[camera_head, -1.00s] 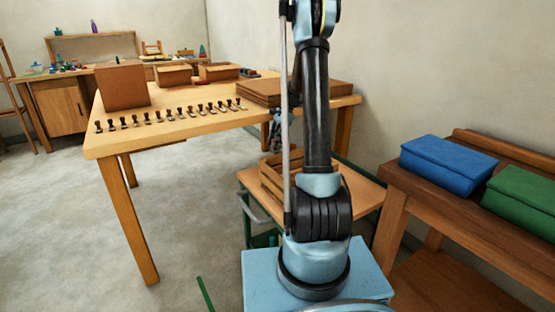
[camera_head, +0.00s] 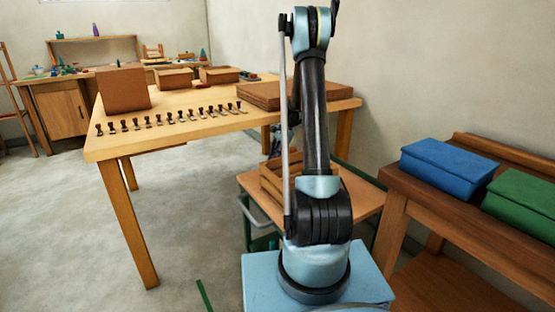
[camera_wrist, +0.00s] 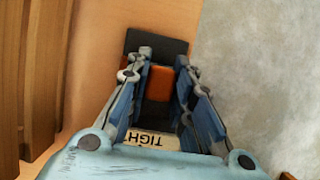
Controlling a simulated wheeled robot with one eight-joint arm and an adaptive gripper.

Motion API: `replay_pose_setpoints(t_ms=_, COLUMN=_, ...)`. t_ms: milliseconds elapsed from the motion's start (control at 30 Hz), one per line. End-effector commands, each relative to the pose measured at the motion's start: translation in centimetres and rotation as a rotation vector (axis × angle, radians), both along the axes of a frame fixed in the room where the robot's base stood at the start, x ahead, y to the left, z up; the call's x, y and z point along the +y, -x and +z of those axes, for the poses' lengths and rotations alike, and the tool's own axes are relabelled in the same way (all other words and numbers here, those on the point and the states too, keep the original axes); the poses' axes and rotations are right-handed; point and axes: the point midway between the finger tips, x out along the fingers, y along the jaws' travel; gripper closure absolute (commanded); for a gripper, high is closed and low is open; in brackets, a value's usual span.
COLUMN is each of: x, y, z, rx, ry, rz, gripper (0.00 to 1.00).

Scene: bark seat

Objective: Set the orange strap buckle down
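The orange strap buckle (camera_wrist: 161,82) shows in the wrist view as an orange block with black parts above and below it. My gripper (camera_wrist: 164,60) has a finger on each side of it, and the orange part fills the gap, so it looks shut on the buckle. A pale strip with upside-down lettering (camera_wrist: 150,138) shows below, between the fingers. The light wooden cart top (camera_wrist: 92,70) lies beneath; I cannot tell whether the buckle touches it. In the head view my gripper is mostly hidden behind my arm, and the buckle is not visible.
A slatted wooden crate (camera_head: 270,178) stands on the cart, left of the buckle in the wrist view (camera_wrist: 40,80). Bare floor (camera_wrist: 255,60) lies to the right there. A long table (camera_head: 190,128) with a row of small hooks stands behind; blue (camera_head: 448,165) and green (camera_head: 522,202) boxes sit right.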

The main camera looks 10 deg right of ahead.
Motion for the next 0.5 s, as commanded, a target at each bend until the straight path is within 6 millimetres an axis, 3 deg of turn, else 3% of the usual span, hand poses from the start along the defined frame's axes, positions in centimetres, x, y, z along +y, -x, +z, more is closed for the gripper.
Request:
replay_pose_setpoints(t_ms=100, x=-0.01, y=0.00, z=0.00, rx=0.000, ry=0.000, rz=0.000, gripper=0.59)
replay_pose_setpoints(t_ms=500, x=-0.14, y=-0.05, z=0.49, rx=0.000, ry=0.000, rz=-0.001, gripper=0.59)
